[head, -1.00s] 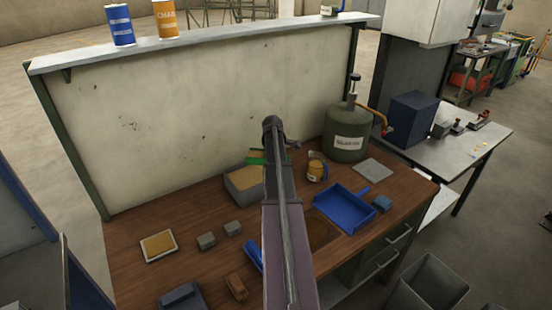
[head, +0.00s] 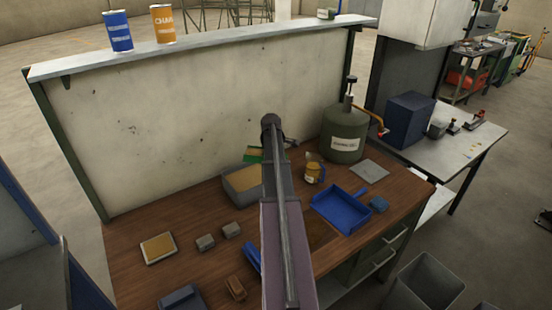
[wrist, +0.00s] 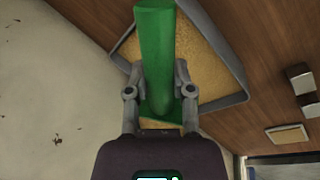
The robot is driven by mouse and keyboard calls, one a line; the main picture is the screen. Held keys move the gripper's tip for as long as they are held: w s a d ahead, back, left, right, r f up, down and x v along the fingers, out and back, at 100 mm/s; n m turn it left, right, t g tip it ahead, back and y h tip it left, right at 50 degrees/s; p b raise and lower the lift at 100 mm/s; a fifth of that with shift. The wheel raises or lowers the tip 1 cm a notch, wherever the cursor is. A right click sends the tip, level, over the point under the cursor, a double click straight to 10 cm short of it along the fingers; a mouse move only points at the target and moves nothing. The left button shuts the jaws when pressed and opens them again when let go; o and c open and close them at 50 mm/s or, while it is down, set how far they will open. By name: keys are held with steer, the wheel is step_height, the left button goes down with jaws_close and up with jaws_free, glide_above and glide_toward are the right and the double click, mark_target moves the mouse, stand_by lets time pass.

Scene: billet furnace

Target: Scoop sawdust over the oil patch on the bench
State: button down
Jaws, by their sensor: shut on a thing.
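My gripper (wrist: 158,82) is shut on a green scoop (wrist: 155,35) in the wrist view. The scoop is above a grey open tray (wrist: 235,60) of sawdust (wrist: 208,62); I cannot tell whether it touches the sawdust or holds any. In the head view my arm hides the gripper and most of the scoop; a green part of it (head: 252,154) shows at the back rim of the sawdust tray (head: 232,196). The oil patch (head: 321,234) is a dark stain on the wooden bench, right of my arm and partly hidden by it.
A blue dustpan-like tray (head: 342,212) lies right of the oil patch. Small blocks (head: 231,230) and a sawdust-coloured framed pad (head: 158,248) lie left. A panel (head: 200,130) closes the bench's back.

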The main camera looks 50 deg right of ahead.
steer(key=shift+f, duration=0.15)
step_height(320, 180, down, 5)
steer(key=b, duration=0.5)
steer(key=shift+s, duration=0.1)
